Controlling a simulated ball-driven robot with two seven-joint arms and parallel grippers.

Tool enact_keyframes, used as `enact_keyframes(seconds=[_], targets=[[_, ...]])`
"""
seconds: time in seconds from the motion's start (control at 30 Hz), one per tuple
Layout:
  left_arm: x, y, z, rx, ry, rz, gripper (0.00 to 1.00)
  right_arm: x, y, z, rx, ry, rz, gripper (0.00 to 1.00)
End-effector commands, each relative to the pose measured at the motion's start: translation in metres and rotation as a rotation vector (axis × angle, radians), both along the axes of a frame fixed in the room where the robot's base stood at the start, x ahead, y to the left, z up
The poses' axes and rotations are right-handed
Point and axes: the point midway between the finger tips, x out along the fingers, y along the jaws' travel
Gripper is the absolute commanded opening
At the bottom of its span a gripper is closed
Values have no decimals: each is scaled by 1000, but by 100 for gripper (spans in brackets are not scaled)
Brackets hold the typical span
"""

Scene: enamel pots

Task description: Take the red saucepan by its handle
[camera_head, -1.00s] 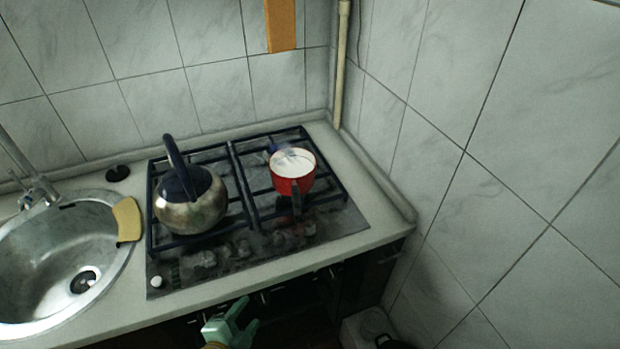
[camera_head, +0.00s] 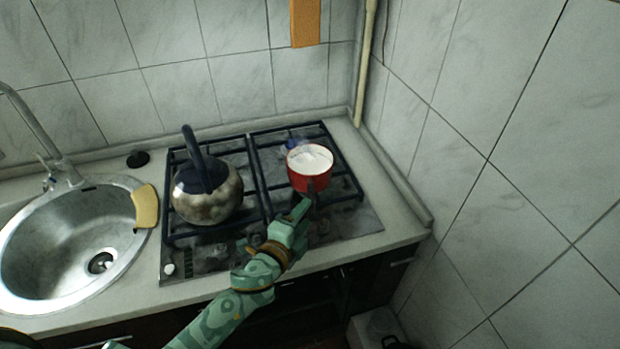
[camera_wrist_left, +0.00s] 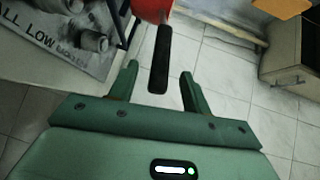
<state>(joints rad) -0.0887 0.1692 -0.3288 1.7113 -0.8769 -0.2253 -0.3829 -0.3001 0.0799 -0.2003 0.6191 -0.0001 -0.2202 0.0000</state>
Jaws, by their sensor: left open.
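The red saucepan (camera_head: 310,174) stands on the right side of the gas hob, with white liquid inside and a blue flame behind it. Its dark handle (camera_head: 311,188) points toward the front of the counter. In the left wrist view the black handle (camera_wrist_left: 160,58) reaches down between the two fingers, with part of the red pan (camera_wrist_left: 152,10) at the top edge. My left gripper (camera_head: 302,207) is at the handle's end in the head view. In the left wrist view the gripper (camera_wrist_left: 161,78) is open, its fingers apart on either side of the handle. My right gripper is not in view.
A round metal kettle (camera_head: 207,197) with a dark handle stands on the left of the hob (camera_head: 185,262). A sink (camera_head: 50,262) with a yellow cloth or sponge (camera_head: 146,207) on its rim lies further left. Tiled walls close off the back and right.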

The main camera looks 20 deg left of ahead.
Motion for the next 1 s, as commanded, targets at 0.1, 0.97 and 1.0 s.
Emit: enact_keyframes(seconds=[0.1, 0.97, 1.0], targets=[[21, -2, -2, 0, -3, 0, 48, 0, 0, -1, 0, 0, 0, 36], [45, -6, -5, -1, 0, 0, 0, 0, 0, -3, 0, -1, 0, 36], [45, -6, -5, -1, 0, 0, 0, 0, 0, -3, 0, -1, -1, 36]])
